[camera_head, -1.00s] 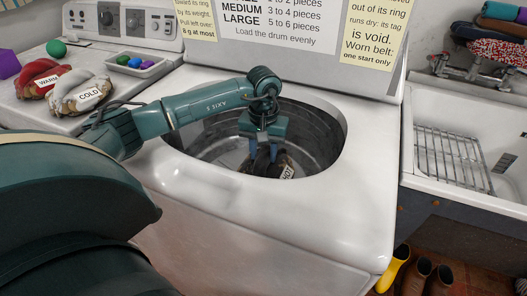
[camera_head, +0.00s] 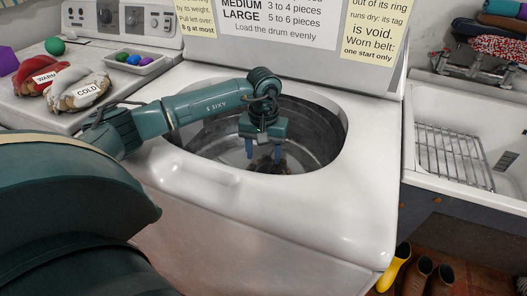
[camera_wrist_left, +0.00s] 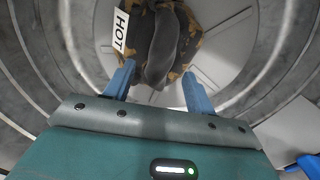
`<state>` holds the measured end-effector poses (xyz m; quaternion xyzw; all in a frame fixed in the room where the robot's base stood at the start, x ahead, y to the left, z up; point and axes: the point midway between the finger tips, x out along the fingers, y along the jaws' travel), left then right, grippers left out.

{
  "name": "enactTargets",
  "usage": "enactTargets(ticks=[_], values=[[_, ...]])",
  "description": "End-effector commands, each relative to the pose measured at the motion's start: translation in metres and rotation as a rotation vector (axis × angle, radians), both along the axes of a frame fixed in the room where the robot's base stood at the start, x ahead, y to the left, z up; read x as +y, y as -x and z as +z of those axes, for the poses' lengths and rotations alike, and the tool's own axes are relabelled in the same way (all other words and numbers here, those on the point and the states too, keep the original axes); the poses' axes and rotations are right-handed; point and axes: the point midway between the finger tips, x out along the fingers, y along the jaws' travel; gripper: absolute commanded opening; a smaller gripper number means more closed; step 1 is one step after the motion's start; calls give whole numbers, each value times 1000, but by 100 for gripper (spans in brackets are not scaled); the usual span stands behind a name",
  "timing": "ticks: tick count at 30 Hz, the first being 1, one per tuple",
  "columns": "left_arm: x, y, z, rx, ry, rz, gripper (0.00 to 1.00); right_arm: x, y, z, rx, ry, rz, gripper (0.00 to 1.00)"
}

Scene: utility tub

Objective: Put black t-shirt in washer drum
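A dark bundle (camera_head: 284,167) lies low in the washer drum (camera_head: 318,132), below my left gripper (camera_head: 264,156). The left wrist view shows the bundle (camera_wrist_left: 163,48) as dark grey cloth with brown-and-black camouflage cloth and a white tag reading HOT; no separate black t-shirt can be told apart. My left gripper (camera_wrist_left: 157,74) points down through the drum opening, its blue fingers spread on either side of the bundle with gaps. The bundle appears to rest on the drum floor (camera_wrist_left: 205,75). My right gripper is not in view.
The drum's white rim (camera_head: 195,178) surrounds the arm. On the left neighbouring machine lie a red bundle tagged WARM (camera_head: 55,80), a tan bundle tagged COLD (camera_head: 80,92), and a tray of coloured balls (camera_head: 141,66). A sink with a wire rack (camera_head: 452,155) stands right.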

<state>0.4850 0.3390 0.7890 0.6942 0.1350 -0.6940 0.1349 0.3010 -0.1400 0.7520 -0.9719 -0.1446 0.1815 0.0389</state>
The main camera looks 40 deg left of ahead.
Motion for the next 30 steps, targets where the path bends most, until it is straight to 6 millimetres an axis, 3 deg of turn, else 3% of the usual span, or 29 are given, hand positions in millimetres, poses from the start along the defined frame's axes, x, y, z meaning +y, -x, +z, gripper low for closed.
enactTargets(ticks=[8, 13, 14, 24, 30], values=[[0, 0, 1, 0, 0, 0, 58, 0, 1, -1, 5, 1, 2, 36], [0, 0, 17, 0, 0, 0, 58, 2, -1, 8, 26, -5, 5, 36], [0, -1, 20, -2, 0, -1, 58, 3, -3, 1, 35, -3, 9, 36], [0, -1, 96, -5, -1, 0, 58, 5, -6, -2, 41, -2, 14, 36], [0, 0, 124, -2, -1, 0, 58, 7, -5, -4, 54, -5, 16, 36]])
